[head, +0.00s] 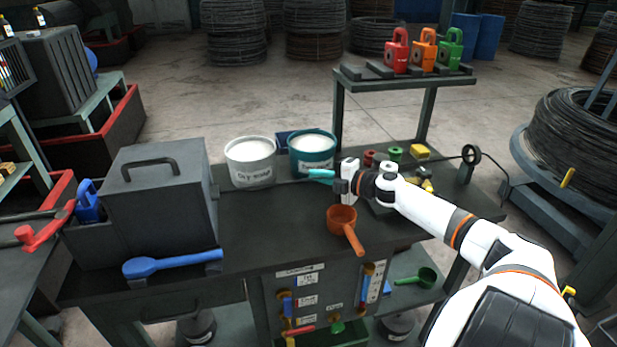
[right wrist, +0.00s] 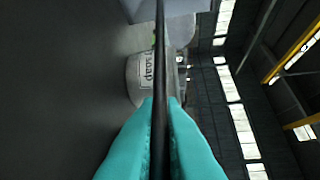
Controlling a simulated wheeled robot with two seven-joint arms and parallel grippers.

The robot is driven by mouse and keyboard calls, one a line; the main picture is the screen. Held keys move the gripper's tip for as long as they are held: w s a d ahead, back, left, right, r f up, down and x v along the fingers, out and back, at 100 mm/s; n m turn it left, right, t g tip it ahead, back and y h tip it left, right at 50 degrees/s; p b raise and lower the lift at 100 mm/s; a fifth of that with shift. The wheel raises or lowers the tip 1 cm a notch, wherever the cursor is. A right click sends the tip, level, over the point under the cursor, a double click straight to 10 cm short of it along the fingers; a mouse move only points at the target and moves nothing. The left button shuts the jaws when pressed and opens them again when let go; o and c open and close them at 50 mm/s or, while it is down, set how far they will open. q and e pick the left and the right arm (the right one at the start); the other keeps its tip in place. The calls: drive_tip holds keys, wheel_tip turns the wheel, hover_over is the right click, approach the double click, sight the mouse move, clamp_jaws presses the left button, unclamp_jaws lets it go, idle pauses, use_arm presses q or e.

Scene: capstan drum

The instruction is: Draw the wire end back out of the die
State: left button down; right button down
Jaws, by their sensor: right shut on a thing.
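My right gripper (head: 320,175) is over the back of the dark bench, left of the white wrist. Its teal fingers are shut on a thin dark wire (right wrist: 160,50). In the right wrist view, the fingertips (right wrist: 160,101) pinch the wire from both sides, and it runs straight ahead towards a grey surface. In the head view, a grey box (head: 160,180) with a handle stands at the bench's left end, well apart from the gripper. I cannot make out the die or whether the wire sits in it. My left gripper is not in view.
An orange ladle (head: 342,217) and a blue ladle (head: 170,263) lie near the front. A wire coil (head: 580,130) stands at the right.

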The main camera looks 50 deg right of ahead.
drive_tip(key=c, duration=1.6)
unclamp_jaws()
drive_tip(key=shift+d, duration=0.1)
drive_tip(key=shift+o, duration=0.2)
drive_tip(key=shift+s+d, duration=0.1)
drive_tip(key=shift+s, duration=0.35)
drive_tip(key=v, duration=1.1)
